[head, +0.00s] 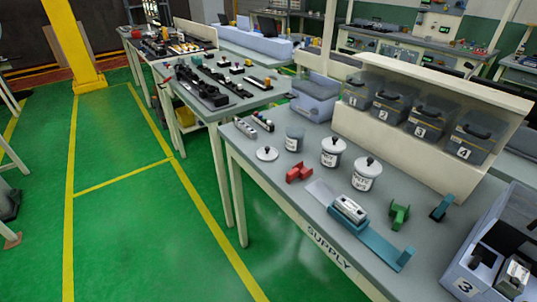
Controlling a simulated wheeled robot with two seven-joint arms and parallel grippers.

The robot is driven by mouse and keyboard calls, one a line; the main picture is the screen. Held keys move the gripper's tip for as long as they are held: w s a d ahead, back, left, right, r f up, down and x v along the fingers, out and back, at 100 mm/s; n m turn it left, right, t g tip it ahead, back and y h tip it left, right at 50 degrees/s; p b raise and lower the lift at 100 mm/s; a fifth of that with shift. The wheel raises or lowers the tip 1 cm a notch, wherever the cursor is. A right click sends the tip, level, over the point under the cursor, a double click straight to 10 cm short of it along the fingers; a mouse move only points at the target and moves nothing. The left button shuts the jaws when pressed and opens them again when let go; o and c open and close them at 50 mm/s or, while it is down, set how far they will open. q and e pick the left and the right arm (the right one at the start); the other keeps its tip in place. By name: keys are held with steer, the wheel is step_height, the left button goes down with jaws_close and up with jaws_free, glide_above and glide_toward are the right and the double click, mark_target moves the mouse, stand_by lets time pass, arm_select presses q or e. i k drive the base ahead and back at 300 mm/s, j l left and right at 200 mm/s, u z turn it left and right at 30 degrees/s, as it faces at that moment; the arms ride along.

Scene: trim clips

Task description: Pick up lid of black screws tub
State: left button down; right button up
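Three white-labelled tubs stand upright on the supply table. The left tub (294,139) is grey and has no lid on it. The middle tub (332,158) and the right tub (366,180) each wear a white lid with a black knob: the middle lid (334,145) and the right lid (368,166). A loose white lid (267,154) with a dark knob lies on the table left of the open tub. The labels are too small to read surely, so I cannot tell which tub is for black screws. Neither gripper is in view.
Lidded numbered bins (395,103) stand on a shelf behind. Green floor (120,220) is clear at left.

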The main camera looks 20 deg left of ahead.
mark_target(266, 153)
steer(key=i+j+z, duration=0.1)
steer(key=j+z, duration=0.2)
steer(key=j, duration=0.2)
steer(key=j+z, duration=0.25)
steer(key=j, duration=0.3)
steer(key=j+z, duration=0.3)
steer(key=j, duration=0.25)
steer(key=j+z, duration=0.25)
steer(key=j, duration=0.25)
steer(key=k+j+z, duration=0.15)
steer(key=j+z, duration=0.15)
steer(key=j, duration=0.2)
steer(key=k+j+z, duration=0.25)
steer(key=j, duration=0.25)
steer(key=i+j, duration=0.05)
steer(key=i, duration=0.05)
